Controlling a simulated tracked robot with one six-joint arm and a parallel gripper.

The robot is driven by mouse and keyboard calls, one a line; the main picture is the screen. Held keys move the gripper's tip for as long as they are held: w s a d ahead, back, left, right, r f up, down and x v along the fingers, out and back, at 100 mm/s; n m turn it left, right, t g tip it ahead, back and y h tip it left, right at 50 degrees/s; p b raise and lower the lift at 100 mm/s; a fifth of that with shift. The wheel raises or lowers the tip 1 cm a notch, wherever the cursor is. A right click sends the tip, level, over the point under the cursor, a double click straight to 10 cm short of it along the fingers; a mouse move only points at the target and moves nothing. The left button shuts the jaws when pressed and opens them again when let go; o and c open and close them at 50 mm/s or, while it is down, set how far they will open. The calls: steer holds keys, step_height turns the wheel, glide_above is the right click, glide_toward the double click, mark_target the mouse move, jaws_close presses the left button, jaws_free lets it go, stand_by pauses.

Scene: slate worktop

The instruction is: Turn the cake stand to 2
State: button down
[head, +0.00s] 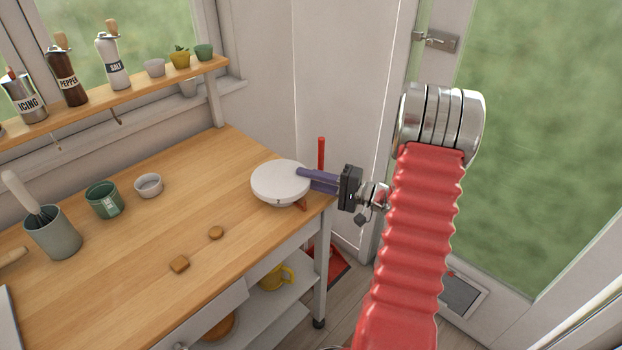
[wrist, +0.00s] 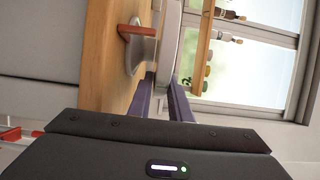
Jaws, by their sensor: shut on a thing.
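The cake stand (head: 276,187) is a round white turntable near the right end of the wooden worktop. A small dark mark shows on its front rim, too small to read. A red-brown piece (head: 302,204) sticks out below the plate at the right, and a similar bar shows in the wrist view (wrist: 136,33). My gripper (head: 306,176) reaches in from the right, its purple fingers shut on the plate's right rim, one above and one below. In the wrist view the plate (wrist: 169,45) is edge-on between the fingers (wrist: 163,85).
Two small brown pieces (head: 180,264) lie on the worktop (head: 120,270) left of the stand. A white bowl (head: 148,185), a green mug (head: 104,199) and a utensil pot (head: 54,232) stand farther left. A red upright post (head: 321,153) is behind the gripper.

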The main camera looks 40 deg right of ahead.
steer(key=shift+f, duration=0.25)
steer(key=c, duration=1.6)
jaws_free()
steer(key=shift+r, duration=0.15)
steer(key=shift+c, duration=0.2)
steer(key=v, duration=1.3)
steer(key=shift+s, duration=0.4)
steer(key=shift+d, duration=0.15)
